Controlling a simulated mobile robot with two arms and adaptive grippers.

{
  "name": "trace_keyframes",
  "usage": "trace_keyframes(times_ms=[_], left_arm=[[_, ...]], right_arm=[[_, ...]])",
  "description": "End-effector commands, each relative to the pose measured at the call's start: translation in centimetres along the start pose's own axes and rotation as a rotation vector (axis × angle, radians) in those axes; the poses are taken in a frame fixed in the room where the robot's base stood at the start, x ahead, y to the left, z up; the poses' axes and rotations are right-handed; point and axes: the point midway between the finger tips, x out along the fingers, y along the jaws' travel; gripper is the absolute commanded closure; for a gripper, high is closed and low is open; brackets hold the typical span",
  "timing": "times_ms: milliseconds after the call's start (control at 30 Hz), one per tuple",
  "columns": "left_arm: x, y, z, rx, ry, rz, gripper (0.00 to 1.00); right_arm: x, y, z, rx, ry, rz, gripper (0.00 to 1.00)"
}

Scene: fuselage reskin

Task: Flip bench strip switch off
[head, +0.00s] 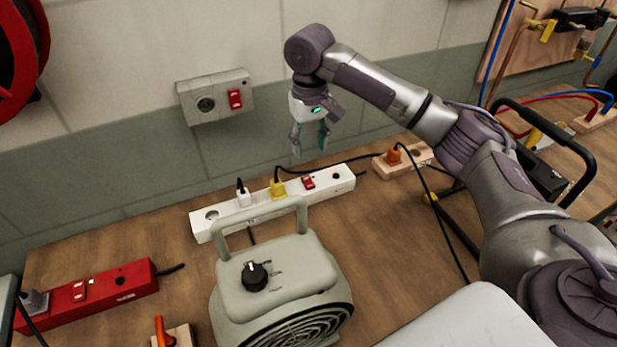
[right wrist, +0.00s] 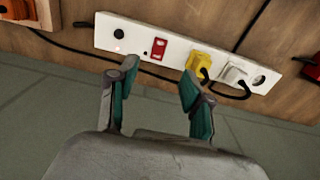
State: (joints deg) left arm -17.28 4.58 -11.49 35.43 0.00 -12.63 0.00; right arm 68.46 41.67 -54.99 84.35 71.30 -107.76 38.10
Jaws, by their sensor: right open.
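The white bench power strip (head: 228,215) lies on the wooden bench near the wall, behind a grey-green heater-like machine. Its red rocker switch (head: 308,182) sits towards the strip's right end, with a yellow plug (head: 277,188) and a white plug (head: 244,196) to its left. In the right wrist view the red switch (right wrist: 158,48) shows between the fingertips' directions, beyond them. My right gripper (head: 310,150) points down, open and empty, above and behind the strip, apart from the switch. It also shows in the right wrist view (right wrist: 149,82). My left gripper is out of view.
A wall socket box with a red switch (head: 235,99) hangs above. A red power strip (head: 88,293) lies at left. The machine with its black knob (head: 255,276) stands in front of the white strip. A wooden block with an orange plug (head: 394,155) lies to the right; black cables cross the bench.

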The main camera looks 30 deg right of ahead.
Motion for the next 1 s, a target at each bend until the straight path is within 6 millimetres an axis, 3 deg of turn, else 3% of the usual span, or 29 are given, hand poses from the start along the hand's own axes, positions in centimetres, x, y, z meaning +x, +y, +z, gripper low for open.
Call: trace_keyframes(times_ms=[300,500,933,1000], left_arm=[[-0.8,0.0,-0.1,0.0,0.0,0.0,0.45],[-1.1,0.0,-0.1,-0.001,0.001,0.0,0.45],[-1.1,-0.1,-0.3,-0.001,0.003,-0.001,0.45],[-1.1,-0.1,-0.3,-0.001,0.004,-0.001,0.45]], right_arm=[[6.8,0.0,0.1,0.0,-0.003,0.001,0.5],[9.7,0.0,0.0,0.0,-0.002,0.002,0.5],[10.9,0.0,0.0,-0.001,0.0,0.001,0.5],[10.9,0.0,0.0,-0.001,0.0,0.001,0.58]])
